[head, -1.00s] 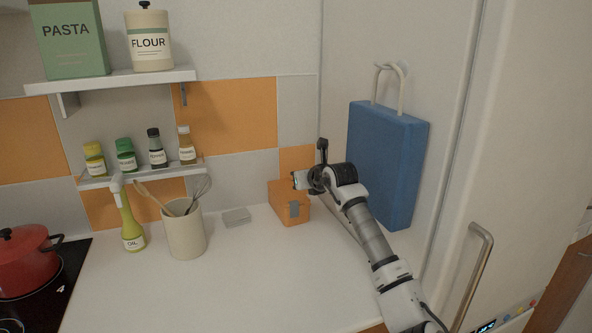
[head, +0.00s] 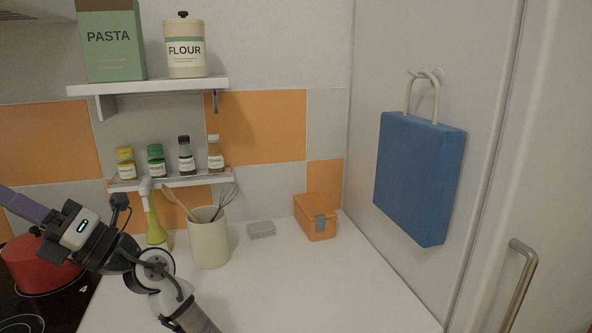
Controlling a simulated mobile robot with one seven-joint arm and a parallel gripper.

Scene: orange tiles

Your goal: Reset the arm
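My arm reaches up from the bottom edge at the lower left of the head view. My gripper (head: 70,235), with a small green light on its housing, points up and left in front of the red pot. A purple bar (head: 24,205) runs from its front to the left edge of the picture. I cannot tell whether this bar is part of the gripper or something held. The fingertips cannot be made out, so open or shut does not show.
The red pot (head: 42,264) is on the black hob, behind my gripper. An oil bottle (head: 154,228) and a utensil crock (head: 209,240) stand right of my arm. An orange box (head: 314,218) is at the back corner; a blue bag (head: 418,178) hangs right. The front right counter is clear.

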